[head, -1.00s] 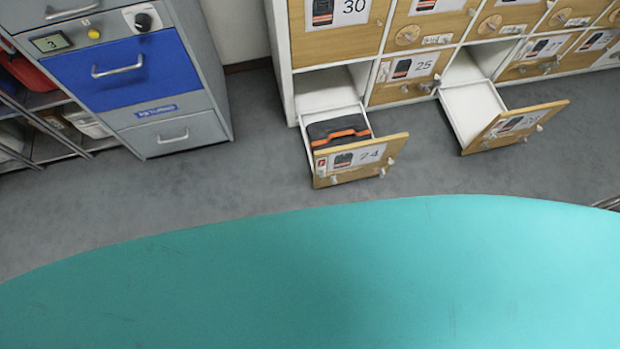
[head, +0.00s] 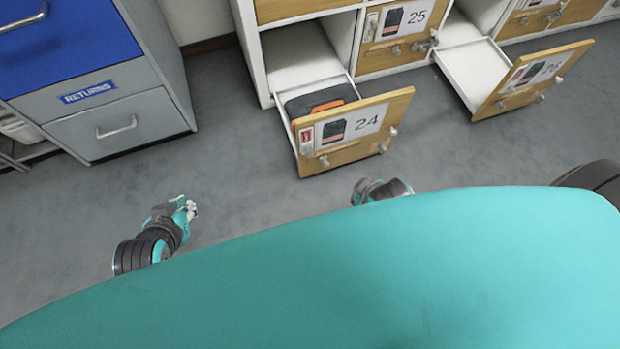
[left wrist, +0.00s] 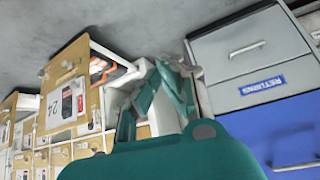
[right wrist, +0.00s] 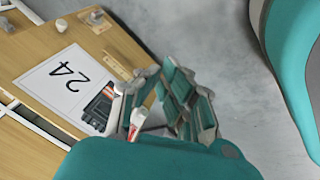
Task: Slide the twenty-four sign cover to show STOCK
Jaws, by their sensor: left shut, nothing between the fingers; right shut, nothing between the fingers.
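The drawer marked 24 (head: 340,135) is pulled out, with a dark and orange case (head: 318,101) inside. Its sign (head: 306,140) is a small white plate with a red patch, left of the number label; its wording is too small to read. My right gripper (head: 361,188) is shut and empty, low in front of drawer 24. In the right wrist view its fingers (right wrist: 168,100) partly overlap a red and white piece (right wrist: 138,122) beside the label; I cannot tell whether they touch. My left gripper (head: 190,207) is shut and empty, left of the drawer over the floor.
Another drawer (head: 535,80) stands open at the right, empty. The closed drawer 25 (head: 397,35) lies between them. A grey cabinet with a RETURNS label (head: 88,92) stands at the left. Grey floor (head: 240,165) is free between cabinet and drawer 24.

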